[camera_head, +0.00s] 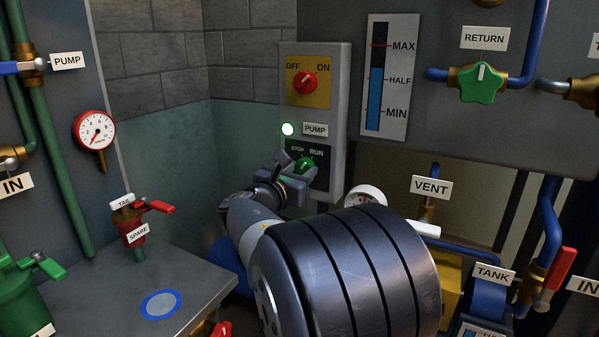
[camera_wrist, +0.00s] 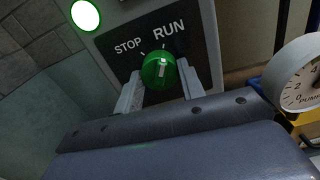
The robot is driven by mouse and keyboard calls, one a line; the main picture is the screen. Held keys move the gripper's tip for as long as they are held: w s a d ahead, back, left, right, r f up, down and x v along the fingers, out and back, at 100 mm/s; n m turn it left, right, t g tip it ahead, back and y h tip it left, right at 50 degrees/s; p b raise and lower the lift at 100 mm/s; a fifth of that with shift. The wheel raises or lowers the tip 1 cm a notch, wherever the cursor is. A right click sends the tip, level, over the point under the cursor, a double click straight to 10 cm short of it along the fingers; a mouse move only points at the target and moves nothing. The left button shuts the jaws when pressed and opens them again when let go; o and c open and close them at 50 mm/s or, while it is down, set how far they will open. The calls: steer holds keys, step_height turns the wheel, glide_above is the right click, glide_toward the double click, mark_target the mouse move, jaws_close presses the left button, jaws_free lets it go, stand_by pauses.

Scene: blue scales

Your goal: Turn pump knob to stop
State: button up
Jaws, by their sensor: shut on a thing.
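The green pump knob (camera_head: 306,164) sits on the black STOP/RUN plate (camera_head: 319,181) at the lower part of the grey control box. In the wrist view the knob (camera_wrist: 158,71) is in the upper middle, and its white mark points roughly up, nearer the RUN tick than the STOP tick. My gripper (camera_head: 297,170) is at the plate, with one finger on each side of the knob, shut on it. In the wrist view the fingers (camera_wrist: 164,82) flank the knob's lower half. The pump lamp (camera_head: 288,129) is lit, whitish green.
Above is a red OFF/ON switch (camera_head: 305,83) on a yellow plate. A round white gauge (camera_wrist: 299,75) stands close right of my gripper, with the VENT pipe (camera_head: 427,212) farther right. A grey bench (camera_head: 190,290) with the red spare valve (camera_head: 131,222) is at left.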

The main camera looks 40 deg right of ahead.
steer(key=shift+c, duration=0.9)
steer(key=shift+r+p, duration=0.1)
steer(key=shift+p, duration=0.3)
steer(key=shift+r+n+p, duration=0.1)
steer(key=shift+n+p, duration=1)
steer(key=n+p, duration=0.3)
steer(key=p, duration=0.1)
steer(key=shift+r+n, duration=0.1)
steer(key=shift+n, duration=0.2)
steer(key=n+p, duration=0.4)
steer(key=p, duration=0.1)
steer(key=shift+f+n+p, duration=0.2)
steer(key=shift+n+p, duration=0.8)
steer(key=shift+p, duration=0.05)
steer(key=shift+f, duration=0.1)
